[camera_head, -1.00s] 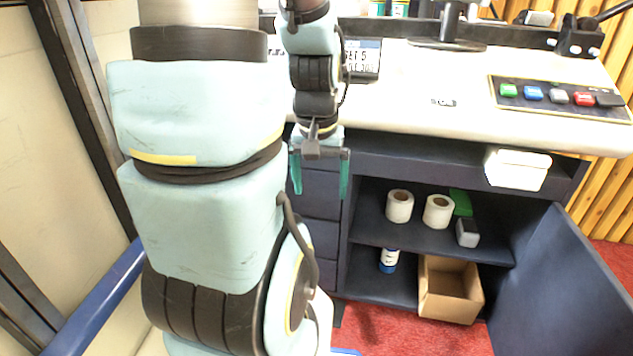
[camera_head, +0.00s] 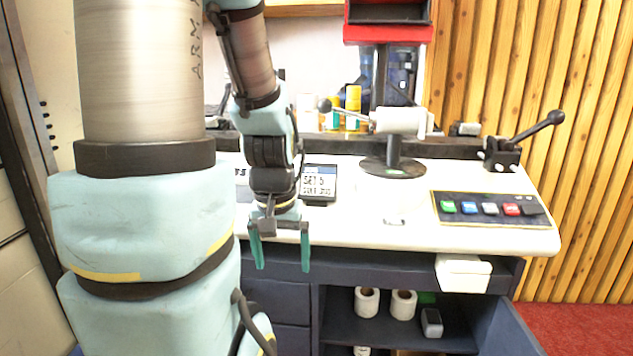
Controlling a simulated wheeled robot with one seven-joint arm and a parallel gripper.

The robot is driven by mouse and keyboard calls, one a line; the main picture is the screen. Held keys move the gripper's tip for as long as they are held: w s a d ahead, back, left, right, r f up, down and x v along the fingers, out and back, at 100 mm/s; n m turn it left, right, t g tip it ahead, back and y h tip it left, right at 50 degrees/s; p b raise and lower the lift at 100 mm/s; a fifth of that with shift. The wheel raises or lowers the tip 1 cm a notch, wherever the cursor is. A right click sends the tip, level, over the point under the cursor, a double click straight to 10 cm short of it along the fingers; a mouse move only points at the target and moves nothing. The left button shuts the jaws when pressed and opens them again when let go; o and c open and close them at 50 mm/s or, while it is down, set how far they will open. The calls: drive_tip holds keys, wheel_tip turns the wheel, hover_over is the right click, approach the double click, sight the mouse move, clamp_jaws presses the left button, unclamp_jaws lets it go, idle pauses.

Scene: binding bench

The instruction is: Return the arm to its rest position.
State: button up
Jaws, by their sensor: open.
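My gripper (camera_head: 281,264) hangs at the end of my arm, in front of the bench's front edge and left of the picture's middle. Its two teal fingers point down and stand apart, with nothing between them. The fingers show against the dark drawer front of the cabinet (camera_head: 280,296). My arm is folded, with the upper links rising out of the top of the view.
The white bench top (camera_head: 400,232) carries a display (camera_head: 318,183), a black-based stand (camera_head: 392,166), a button panel (camera_head: 489,208) and a lever (camera_head: 536,130). A white box (camera_head: 463,273) sits under the front edge. The open cabinet holds paper rolls (camera_head: 403,304). A cabinet door (camera_head: 515,328) stands open.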

wheel_tip(320, 180, up, 19)
drive_tip(key=p, duration=1.6)
